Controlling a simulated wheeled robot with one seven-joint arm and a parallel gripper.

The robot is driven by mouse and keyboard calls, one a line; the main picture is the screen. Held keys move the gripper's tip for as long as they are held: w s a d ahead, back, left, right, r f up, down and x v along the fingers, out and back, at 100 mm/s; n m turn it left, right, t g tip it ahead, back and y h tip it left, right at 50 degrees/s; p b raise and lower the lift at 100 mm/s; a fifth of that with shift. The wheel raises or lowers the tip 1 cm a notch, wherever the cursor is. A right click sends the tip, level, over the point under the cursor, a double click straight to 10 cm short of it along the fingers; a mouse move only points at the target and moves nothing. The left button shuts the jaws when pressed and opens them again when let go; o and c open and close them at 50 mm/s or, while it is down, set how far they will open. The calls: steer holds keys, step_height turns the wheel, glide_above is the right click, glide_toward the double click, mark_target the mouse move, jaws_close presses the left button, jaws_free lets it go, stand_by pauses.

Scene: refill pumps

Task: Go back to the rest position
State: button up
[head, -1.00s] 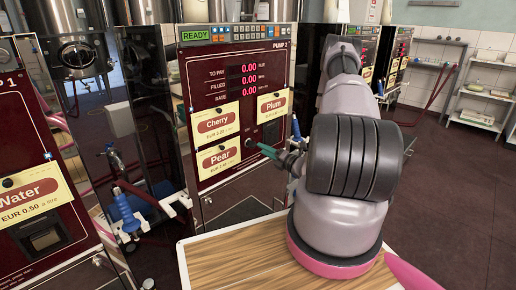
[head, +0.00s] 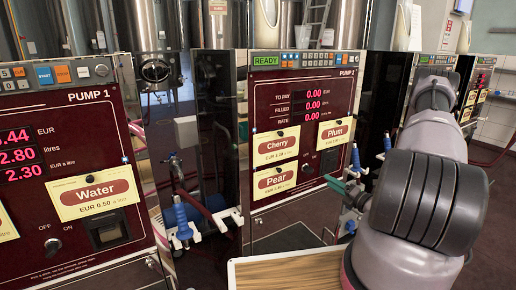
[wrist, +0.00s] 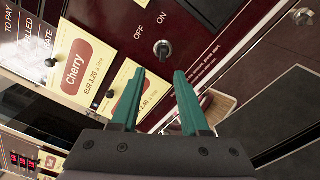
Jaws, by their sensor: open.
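My gripper (wrist: 159,82) has two teal fingers spread apart with nothing between them. In the wrist view the fingers point towards the dark red front of pump 2, near its ON/OFF switch (wrist: 163,49). The gap between fingers and panel is hard to judge. In the head view my gripper (head: 336,186) shows as a teal finger just right of the Pear card (head: 275,181), at the right part of pump 2 (head: 262,105). My arm hides part of what lies behind it.
Pump 1 (head: 100,130) stands at the left with its Water card (head: 92,194). A blue nozzle (head: 182,220) hangs between the pumps. A wooden-topped surface (head: 290,270) lies at the bottom. More pumps (head: 475,85) stand at the right, beyond my arm.

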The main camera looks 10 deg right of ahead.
steer(key=a+r+n+g+y, duration=0.5)
steer(key=a+r+n+y, duration=0.25)
steer(key=r+n, duration=0.4)
steer(key=s+a+r+n+g+h, duration=0.1)
steer(key=s+a+r+n+g, duration=0.3)
steer(key=a+r+n+g, duration=0.15)
steer(key=s+a+r+n+g+h, duration=0.1)
steer(key=s+a+r+n+g, duration=0.3)
steer(key=r+n, duration=0.25)
steer(key=s+d+r+n+t+h, duration=0.2)
steer(key=s+r+n+t+h, duration=0.3)
steer(key=s+r+n+h, duration=0.6)
step_height(320, 180, up, 6)
steer(key=s+n, duration=0.2)
steer(key=n, duration=0.3)
steer(key=shift+s+d+r, duration=0.25)
steer(key=shift+d, duration=0.1)
